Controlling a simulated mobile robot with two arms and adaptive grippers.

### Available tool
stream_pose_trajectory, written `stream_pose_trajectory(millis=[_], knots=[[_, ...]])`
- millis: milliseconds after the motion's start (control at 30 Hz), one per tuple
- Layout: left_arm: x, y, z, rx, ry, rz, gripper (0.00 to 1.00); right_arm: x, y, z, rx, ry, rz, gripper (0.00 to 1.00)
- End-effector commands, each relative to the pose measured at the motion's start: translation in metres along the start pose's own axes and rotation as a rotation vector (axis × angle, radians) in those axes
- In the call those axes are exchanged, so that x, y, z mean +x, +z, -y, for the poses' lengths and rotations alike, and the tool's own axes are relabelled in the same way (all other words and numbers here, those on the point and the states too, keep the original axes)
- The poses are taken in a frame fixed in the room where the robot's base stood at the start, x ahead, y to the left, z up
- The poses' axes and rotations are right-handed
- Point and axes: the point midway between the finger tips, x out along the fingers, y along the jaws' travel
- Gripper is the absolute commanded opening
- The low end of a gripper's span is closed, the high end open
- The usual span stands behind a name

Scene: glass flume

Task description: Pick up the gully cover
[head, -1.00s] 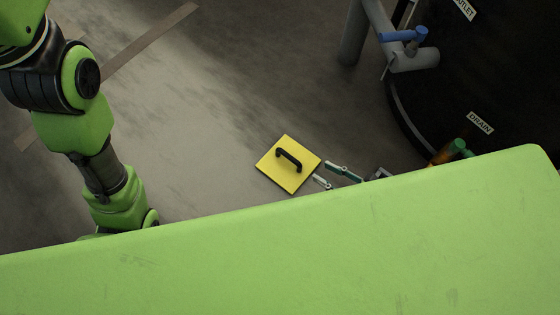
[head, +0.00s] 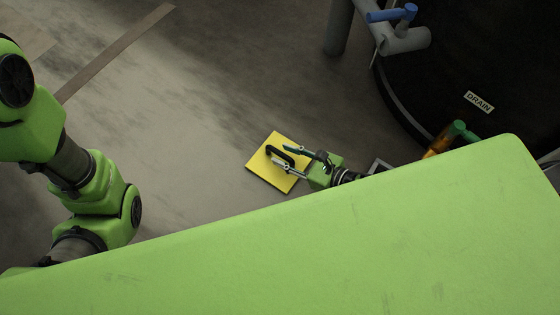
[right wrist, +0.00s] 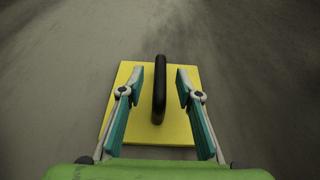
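The gully cover (head: 262,165) is a flat yellow square plate lying on the floor. It has a black arched handle (head: 276,153) on top. In the right wrist view the yellow plate (right wrist: 122,80) is below the fingers, and the black handle (right wrist: 160,88) stands between them. My right gripper (head: 280,156) is open over the cover, one finger on each side of the handle, with a gap on both sides. It also shows in the right wrist view (right wrist: 160,80). My left arm is at the left of the head view; its gripper is not seen.
A large black tank (head: 465,60) with a DRAIN label stands at the upper right. A grey pipe with a blue valve handle (head: 392,14) and an orange fitting with a green knob (head: 445,138) stick out from it. The floor left of the cover is clear.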

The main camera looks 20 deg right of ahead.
Motion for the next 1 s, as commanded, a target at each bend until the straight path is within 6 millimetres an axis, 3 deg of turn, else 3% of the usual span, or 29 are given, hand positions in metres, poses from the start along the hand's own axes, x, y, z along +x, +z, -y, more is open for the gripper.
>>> stream_pose_trajectory(millis=[133,433,567,1000], knots=[[-0.011,-0.003,-0.002,0.000,0.000,0.001,0.42,0.021,-0.002,0.001,-0.001,0.000,0.000,0.32],[-0.011,-0.004,-0.002,-0.001,0.000,0.001,0.42,0.025,-0.001,0.000,0.001,0.000,-0.001,0.32],[-0.011,-0.004,-0.002,-0.001,0.000,0.001,0.42,0.025,-0.001,0.000,0.001,0.000,-0.001,0.01],[-0.008,-0.002,-0.002,-0.001,0.000,0.001,0.42,0.024,0.004,0.000,0.000,0.000,0.003,0.00]])
